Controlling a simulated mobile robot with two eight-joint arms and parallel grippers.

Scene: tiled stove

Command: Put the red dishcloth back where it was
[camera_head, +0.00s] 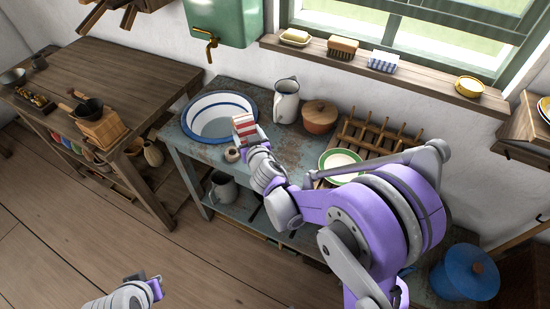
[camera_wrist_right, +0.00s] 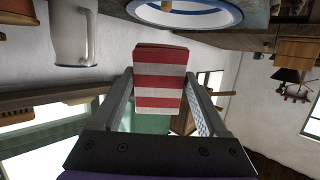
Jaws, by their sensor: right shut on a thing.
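The red-and-white striped dishcloth (camera_head: 244,124) is a folded block held up at the front right rim of the enamel basin in the head view. It also shows in the right wrist view (camera_wrist_right: 160,80), between the two fingers. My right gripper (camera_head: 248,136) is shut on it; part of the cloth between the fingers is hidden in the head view. A folded blue-and-white checked cloth (camera_head: 382,61) lies on the windowsill (camera_head: 430,88). My left gripper (camera_head: 150,284) is low at the left, over the floor, with nothing visible in it; its jaw opening is unclear.
The white basin with blue bands (camera_head: 221,117), a white jug (camera_head: 286,101), a brown pot (camera_head: 319,116) and a wooden rack (camera_head: 372,135) with a plate (camera_head: 340,161) stand on the washstand. A soap dish (camera_head: 295,37), brush (camera_head: 342,48) and yellow tin (camera_head: 469,86) share the sill.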

